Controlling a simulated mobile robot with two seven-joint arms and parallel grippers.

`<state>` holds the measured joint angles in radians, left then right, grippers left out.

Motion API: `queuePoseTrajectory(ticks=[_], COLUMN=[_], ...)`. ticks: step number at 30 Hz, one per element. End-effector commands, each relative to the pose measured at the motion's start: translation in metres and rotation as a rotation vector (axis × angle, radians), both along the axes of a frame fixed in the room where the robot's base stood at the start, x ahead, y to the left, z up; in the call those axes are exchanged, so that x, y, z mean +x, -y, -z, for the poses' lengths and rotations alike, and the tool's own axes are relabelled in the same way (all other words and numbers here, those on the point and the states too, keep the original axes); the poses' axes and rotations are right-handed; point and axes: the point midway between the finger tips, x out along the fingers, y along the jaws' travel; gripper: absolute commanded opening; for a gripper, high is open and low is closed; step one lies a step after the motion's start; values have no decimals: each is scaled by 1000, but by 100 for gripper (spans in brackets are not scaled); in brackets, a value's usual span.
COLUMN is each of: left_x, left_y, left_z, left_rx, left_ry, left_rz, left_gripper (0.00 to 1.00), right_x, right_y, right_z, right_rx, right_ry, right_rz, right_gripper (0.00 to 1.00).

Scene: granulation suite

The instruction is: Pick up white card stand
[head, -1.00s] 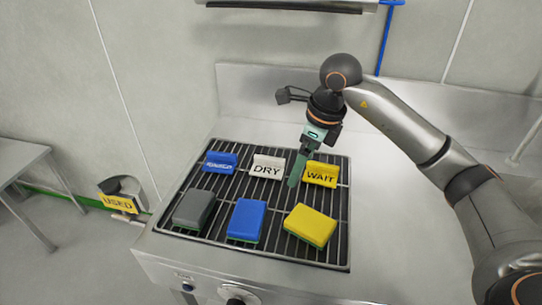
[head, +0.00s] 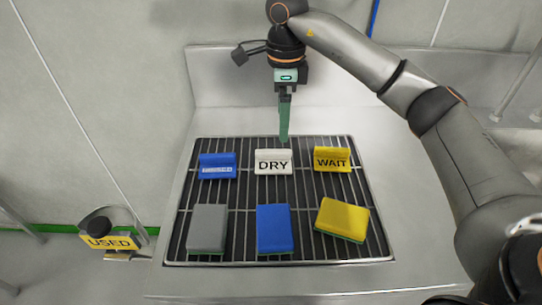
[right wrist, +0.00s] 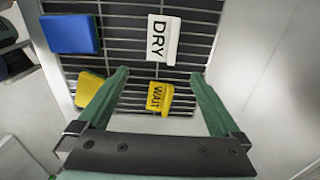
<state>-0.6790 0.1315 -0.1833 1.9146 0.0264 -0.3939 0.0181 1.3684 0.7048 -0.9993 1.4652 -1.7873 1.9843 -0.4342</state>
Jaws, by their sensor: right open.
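The white card stand (head: 273,162), lettered DRY, stands upright in the middle of the back row on the black wire rack (head: 190,225). It also shows near the top of the right wrist view (right wrist: 163,38). My right gripper (head: 284,138) points down, with its green fingertips just above and behind the stand in the head view. In the right wrist view the right gripper (right wrist: 159,74) has its two fingers spread wide with nothing between them. The stand appears beyond the fingertips, not gripped. My left gripper is not in view.
A blue card stand (head: 217,166) and a yellow WAIT stand (head: 332,160) flank the white one. Grey (head: 207,229), blue (head: 275,229) and yellow (head: 343,219) sponges lie in the front row. A yellow USED sign (head: 110,242) is at lower left. The steel counter right of the rack is clear.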

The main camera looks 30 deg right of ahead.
Motion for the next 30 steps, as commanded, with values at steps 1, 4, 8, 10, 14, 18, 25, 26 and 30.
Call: queuePoseTrajectory(ticks=[1,4,8,10,14,18,25,26,30], left_x=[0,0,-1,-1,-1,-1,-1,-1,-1], left_y=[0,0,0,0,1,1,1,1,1], left_z=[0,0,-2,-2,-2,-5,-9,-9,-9], left_rx=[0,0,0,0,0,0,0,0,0], left_ry=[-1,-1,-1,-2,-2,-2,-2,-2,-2], left_rz=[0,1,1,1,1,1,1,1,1], left_gripper=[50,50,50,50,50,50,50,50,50], right_x=[0,-1,-1,0,0,1,3,3,3], right_y=[0,1,1,0,0,0,0,0,0], right_z=[7,24,48,58,69,80,115,117,123], right_rx=[-2,0,-1,0,0,0,0,0,-1], right_ry=[-3,-6,-5,-4,-2,-4,-3,-2,0], right_rz=[-1,-1,0,0,0,1,0,0,0], right_gripper=[100,100,100,100,100,100,100,100,100])
